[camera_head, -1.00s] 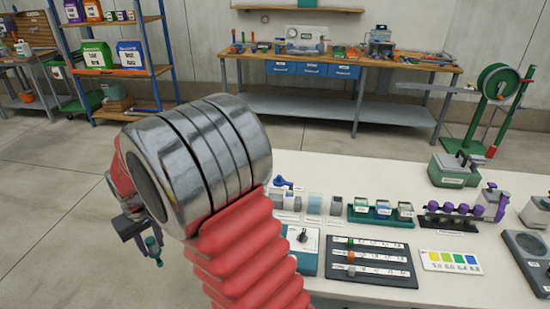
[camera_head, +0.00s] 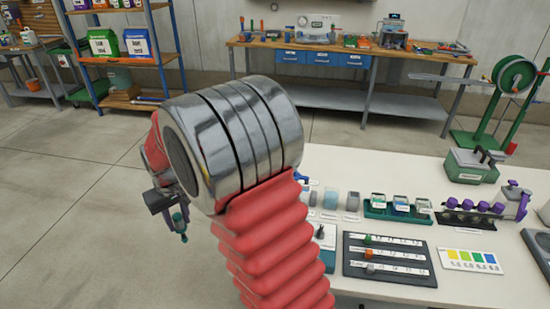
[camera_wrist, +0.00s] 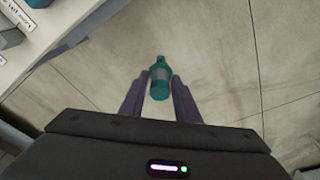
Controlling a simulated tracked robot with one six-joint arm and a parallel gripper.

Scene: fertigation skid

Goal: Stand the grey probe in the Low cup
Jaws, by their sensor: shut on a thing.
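My gripper (camera_head: 179,216) is at the left, out over the floor, beyond the left end of the white table. In the wrist view my gripper (camera_wrist: 159,80) is shut on a teal, bottle-shaped thing (camera_wrist: 160,92) with a grey band. Three small labelled cups stand in a green rack (camera_head: 385,214) on the table, but I cannot read which is Low. My arm covers the table's left part.
The white table (camera_head: 360,165) also holds a dark panel (camera_head: 388,283) with coloured knobs, a colour card (camera_head: 470,260), a rack with purple-topped pieces (camera_head: 470,212) and a green device (camera_head: 472,165). A workbench (camera_head: 350,55) and shelves stand behind. The floor at left is clear.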

